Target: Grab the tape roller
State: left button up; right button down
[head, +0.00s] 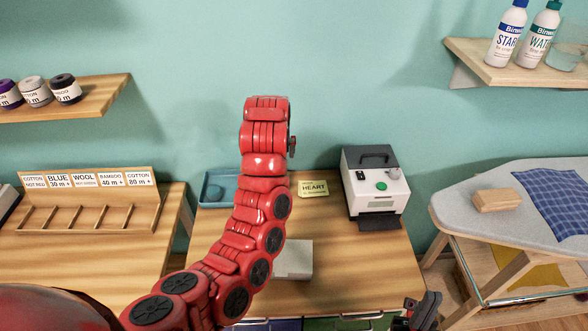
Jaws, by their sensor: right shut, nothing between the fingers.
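I cannot pick out a tape roller for certain. A blue tray (207,201) lies at the back left of the middle wooden table, with something bluish in it, partly hidden by my red left arm. My left arm rises from the lower left across the middle of the head view. I cannot make out its gripper fingers. My right gripper (426,309) is at the bottom edge, right of the table's front. It is dark, shut and empty, and apart from the things on the table.
A white machine (377,187) stands at the table's back right, beside a yellow HEART card (313,188). A pale grey object (294,261) is partly behind my arm. An ironing board (475,222) with a wooden block (497,200) is at right. A wooden divider rack (88,204) is at left.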

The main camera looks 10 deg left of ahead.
pick_arm(q)
jog(key=x, duration=0.3)
jog(key=p+x, duration=0.1)
jog(key=x, duration=0.6)
jog(key=shift+s+f+p, duration=0.2)
jog(key=shift+f+p, duration=0.1)
jog(key=shift+f, duration=0.1)
jog(key=shift+w+f, duration=0.25)
jog(key=shift+f, duration=0.2)
jog(key=shift+w+a+f+p, duration=0.15)
jog(key=shift+a+f+p, duration=0.05)
jog(key=shift+f+p, duration=0.35)
jog(key=shift+p+x, duration=0.3)
jog(key=shift+x, duration=0.55)
jog(key=shift+w+f, duration=0.2)
jog(key=shift+f, duration=0.2)
jog(key=shift+x, duration=0.75)
jog(key=shift+s, duration=0.1)
jog(key=shift+c, duration=0.3)
